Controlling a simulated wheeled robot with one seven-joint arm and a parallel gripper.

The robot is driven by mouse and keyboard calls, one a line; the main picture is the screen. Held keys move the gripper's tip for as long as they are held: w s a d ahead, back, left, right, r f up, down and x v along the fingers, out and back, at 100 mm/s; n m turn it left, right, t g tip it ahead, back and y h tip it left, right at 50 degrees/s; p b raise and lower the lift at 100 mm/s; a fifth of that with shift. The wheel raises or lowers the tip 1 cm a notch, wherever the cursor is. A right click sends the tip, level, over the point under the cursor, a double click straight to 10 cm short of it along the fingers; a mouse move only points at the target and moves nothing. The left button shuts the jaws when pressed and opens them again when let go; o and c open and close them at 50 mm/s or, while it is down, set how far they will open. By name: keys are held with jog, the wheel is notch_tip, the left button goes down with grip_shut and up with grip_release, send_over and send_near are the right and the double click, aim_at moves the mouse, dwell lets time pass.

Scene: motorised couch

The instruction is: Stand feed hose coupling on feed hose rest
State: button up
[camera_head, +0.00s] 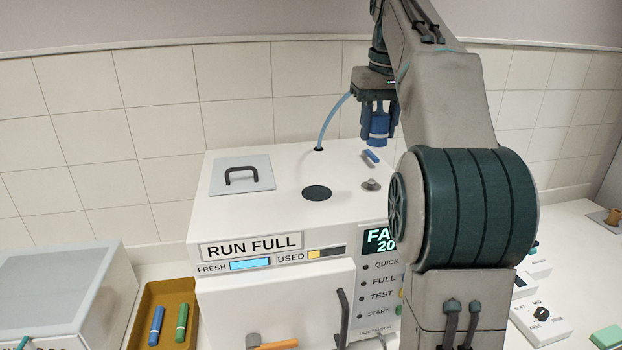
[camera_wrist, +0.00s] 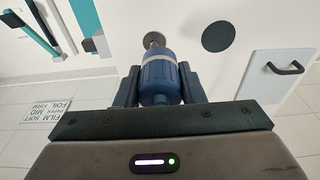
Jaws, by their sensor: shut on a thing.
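My gripper (camera_head: 377,132) is shut on the blue feed hose coupling (camera_head: 378,128), above the back right of the white machine's top. The coupling has a pale band and sits between the two fingers in the wrist view (camera_wrist: 160,78). A light blue hose (camera_head: 331,118) curves from the gripper down to a dark hole in the machine top. A small grey round fitting (camera_head: 371,184) stands on the top, apart from the coupling; a similar grey one (camera_wrist: 154,40) shows beyond the coupling in the wrist view. I cannot tell which part is the feed hose rest.
A black disc (camera_head: 316,193) and a lid with a dark handle (camera_head: 243,176) are on the machine top. A brown tray (camera_head: 149,300) holds blue and green tubes. My arm hides the machine's right side.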

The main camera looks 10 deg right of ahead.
send_over(316, 190)
jog(key=f, duration=0.6)
jog(key=shift+s+f+p, duration=0.3)
jog(key=shift+p, duration=0.05)
jog(key=shift+f, duration=2.1)
jog(key=o, duration=1.1)
jog(key=shift+f, duration=0.1)
jog(key=shift+o, duration=0.2)
notch_tip(316, 190, up, 12)
jog(key=s+p, duration=0.1)
jog(key=shift+s, duration=0.4)
